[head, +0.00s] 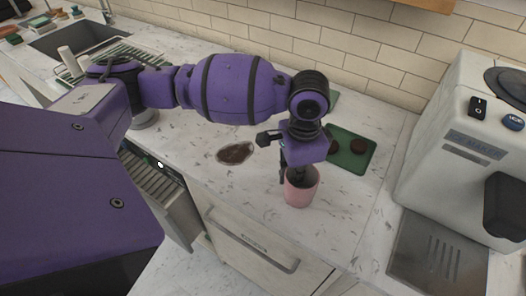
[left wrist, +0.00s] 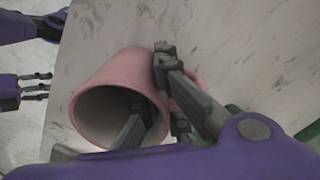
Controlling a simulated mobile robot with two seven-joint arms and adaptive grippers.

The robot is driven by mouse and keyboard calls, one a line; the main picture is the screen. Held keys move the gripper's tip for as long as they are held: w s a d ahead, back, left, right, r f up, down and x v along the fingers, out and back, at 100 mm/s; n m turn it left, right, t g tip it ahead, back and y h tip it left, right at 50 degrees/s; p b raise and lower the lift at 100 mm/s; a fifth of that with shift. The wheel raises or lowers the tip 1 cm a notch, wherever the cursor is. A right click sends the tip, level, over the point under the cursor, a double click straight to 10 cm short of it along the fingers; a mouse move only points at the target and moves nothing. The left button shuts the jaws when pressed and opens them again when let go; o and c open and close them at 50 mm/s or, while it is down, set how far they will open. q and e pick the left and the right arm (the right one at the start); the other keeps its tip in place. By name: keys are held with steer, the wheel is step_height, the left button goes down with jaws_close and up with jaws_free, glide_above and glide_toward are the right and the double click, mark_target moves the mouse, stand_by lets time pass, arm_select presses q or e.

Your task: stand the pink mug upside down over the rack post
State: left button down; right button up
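The pink mug (head: 301,190) is near the counter's front edge, its mouth up, under my left gripper (head: 298,172). I cannot tell whether its base touches the counter. In the left wrist view the mug (left wrist: 98,82) shows its open mouth and, at right, part of its handle. One finger of my left gripper (left wrist: 150,95) is inside the mouth and the other is outside, by the handle; whether they press the wall is unclear. My right gripper (left wrist: 36,87) shows small at the left edge, its fingers apart and empty. A rack (head: 128,52) stands at the back left; I cannot make out its post.

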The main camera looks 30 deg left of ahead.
arm_select(q)
steer(key=c, duration=2)
jaws_free()
steer(key=shift+r, duration=0.1)
step_height(320, 180, up, 11)
steer(key=shift+w+r+p, duration=0.1)
steer(key=shift+r+p, duration=0.05)
steer(key=shift+p, duration=0.4)
steer(key=shift+r, duration=0.4)
steer(key=shift+a, duration=0.1)
